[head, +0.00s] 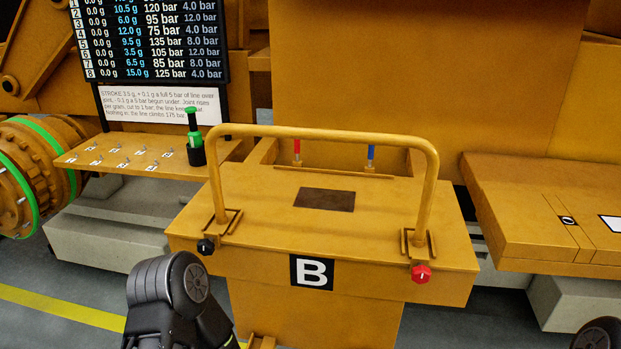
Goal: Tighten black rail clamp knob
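The black clamp knob (206,246) sits on the front edge of the yellow box marked B, at the left foot of the yellow rail (320,131). A red knob (421,273) sits at the rail's right foot. A dark grey link of my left arm (168,290) rises at the bottom left, below and left of the black knob. My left gripper's fingers are not visible. Only a small dark part of my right arm (597,335) shows at the bottom right corner, and its gripper is out of view.
A green-and-black tool (194,136) stands in a holder on the left shelf (120,155). Red (297,150) and blue (371,156) upright pins stand behind the rail. A dark plate (325,199) lies on the box top. A yellow ledge (560,215) extends at right.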

